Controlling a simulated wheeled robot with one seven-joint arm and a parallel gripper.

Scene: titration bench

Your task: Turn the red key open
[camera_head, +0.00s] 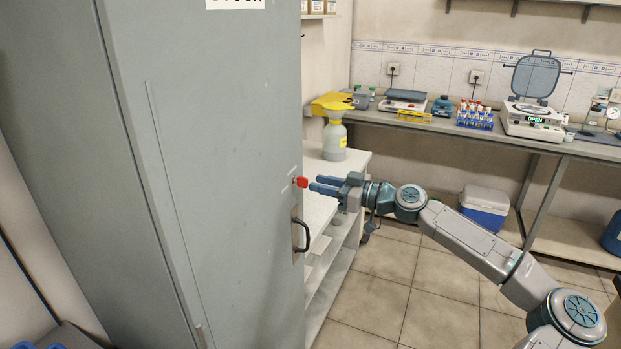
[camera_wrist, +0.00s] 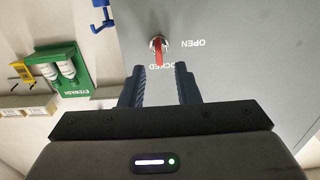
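The red key (camera_head: 302,182) sits in a lock on the front of the grey cabinet (camera_head: 225,130), above the cabinet's black handle (camera_head: 301,235). In the wrist view the key (camera_wrist: 159,52) stands in a round silver lock, and its red bow points down the picture towards the partly hidden LOCKED label. The OPEN label (camera_wrist: 193,43) is to the right of the lock, upside down. My gripper (camera_head: 317,185) points at the key from the right. In the wrist view my gripper (camera_wrist: 160,69) is open, with the key lined up between its fingertips; contact cannot be told.
A white shelf unit (camera_head: 340,165) with a yellow-topped bottle (camera_head: 335,140) stands behind the cabinet. A bench (camera_head: 450,126) with lab instruments runs along the back wall. A blue and white cooler (camera_head: 485,205) is on the floor. A green eyewash station (camera_wrist: 62,75) shows in the wrist view.

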